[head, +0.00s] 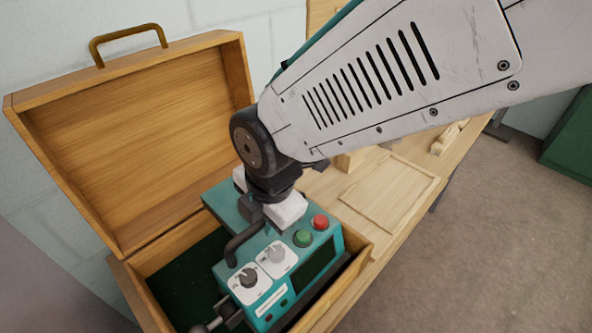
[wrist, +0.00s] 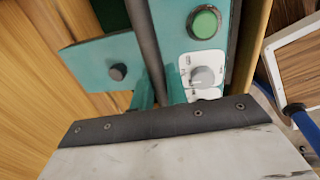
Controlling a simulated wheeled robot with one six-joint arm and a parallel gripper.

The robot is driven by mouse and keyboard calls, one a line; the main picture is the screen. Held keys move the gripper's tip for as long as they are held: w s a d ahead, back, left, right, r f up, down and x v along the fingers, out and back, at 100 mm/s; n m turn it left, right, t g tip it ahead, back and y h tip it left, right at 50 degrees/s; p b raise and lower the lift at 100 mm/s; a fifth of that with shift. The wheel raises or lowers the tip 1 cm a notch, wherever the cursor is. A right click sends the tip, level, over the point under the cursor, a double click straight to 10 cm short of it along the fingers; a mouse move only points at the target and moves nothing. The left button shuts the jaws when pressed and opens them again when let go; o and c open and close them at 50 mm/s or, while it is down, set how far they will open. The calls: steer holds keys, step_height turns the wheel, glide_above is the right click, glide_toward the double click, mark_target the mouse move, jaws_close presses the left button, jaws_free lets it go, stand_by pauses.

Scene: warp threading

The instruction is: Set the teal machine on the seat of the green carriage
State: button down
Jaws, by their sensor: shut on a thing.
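The teal machine (head: 325,243) has a green button, a red button, white dial plates, a dark screen and a dark carry handle (head: 238,246). It is at the open wooden case, its lower part hidden by the front wall; I cannot tell whether it rests on the lining or hangs just above it. My gripper (head: 257,214) is over the machine's top and shut on it, seemingly at the handle; the fingertips are partly hidden. In the wrist view the machine's green button (wrist: 204,23) and a dial (wrist: 202,76) show close up. No green carriage is clearly recognisable.
The wooden case (head: 241,80) has its lid raised at the left and dark green lining (head: 190,283). It stands on a wooden bench (head: 400,180) with a shallow square panel and small wood pieces. A green body (head: 570,145) stands at the right edge, beyond open floor (head: 480,240).

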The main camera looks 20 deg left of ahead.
step_height(320, 180, up, 20)
steer(key=shift+f, duration=0.15)
stand_by(1.6)
steer(key=shift+w, duration=0.1)
